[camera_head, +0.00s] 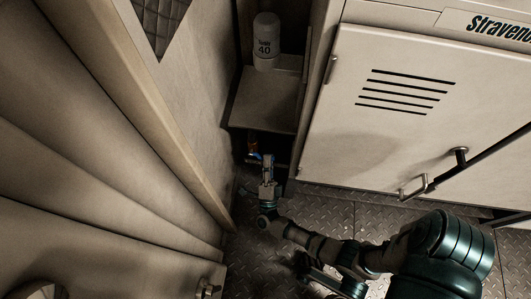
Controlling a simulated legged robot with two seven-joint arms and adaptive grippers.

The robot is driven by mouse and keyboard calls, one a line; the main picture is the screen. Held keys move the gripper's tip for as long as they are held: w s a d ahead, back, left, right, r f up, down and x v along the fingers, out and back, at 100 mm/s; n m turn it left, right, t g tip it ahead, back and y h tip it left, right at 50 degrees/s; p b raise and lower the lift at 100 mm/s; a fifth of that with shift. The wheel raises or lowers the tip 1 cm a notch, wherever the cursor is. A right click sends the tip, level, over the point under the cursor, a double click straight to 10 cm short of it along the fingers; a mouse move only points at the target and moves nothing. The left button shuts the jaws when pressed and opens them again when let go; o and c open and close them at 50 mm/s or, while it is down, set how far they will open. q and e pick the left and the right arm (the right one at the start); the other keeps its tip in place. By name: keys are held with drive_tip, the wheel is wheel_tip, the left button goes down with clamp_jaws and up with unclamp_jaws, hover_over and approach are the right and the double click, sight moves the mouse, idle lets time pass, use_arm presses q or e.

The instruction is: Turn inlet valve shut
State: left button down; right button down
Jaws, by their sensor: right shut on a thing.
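The inlet valve (256,156) appears as a small blue part below an orange-brown fitting, low in the dark gap between the left wall and the cabinet. My right arm reaches in from the lower right. Its gripper (266,161) is at the valve and is shut on it. The fingers hide part of the valve, and the handle's exact angle is too small to tell. My left gripper is not in view.
A cabinet with a slotted door (385,110) and handle (413,188) bounds the right side. A wall (190,100) is close on the left. The diamond-plate floor (325,215) shows below.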

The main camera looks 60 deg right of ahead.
wheel_tip(320, 180, down, 2)
drive_tip(key=m+g+h, duration=0.1)
drive_tip(key=m+g, duration=0.1)
drive_tip(key=m, duration=0.1)
drive_tip(key=m+g+h, duration=0.1)
drive_tip(key=m+g, duration=0.1)
drive_tip(key=m, duration=0.1)
drive_tip(key=shift+s+f, duration=0.1)
drive_tip(key=shift+f, duration=0.05)
drive_tip(key=shift+a+f, duration=0.1)
drive_tip(key=shift+f, duration=0.1)
drive_tip(key=c, duration=1.3)
unclamp_jaws()
drive_tip(key=shift+o, duration=0.7)
drive_tip(key=shift+f, duration=0.1)
drive_tip(key=shift+r+m, duration=0.25)
drive_tip(key=shift+m, duration=0.05)
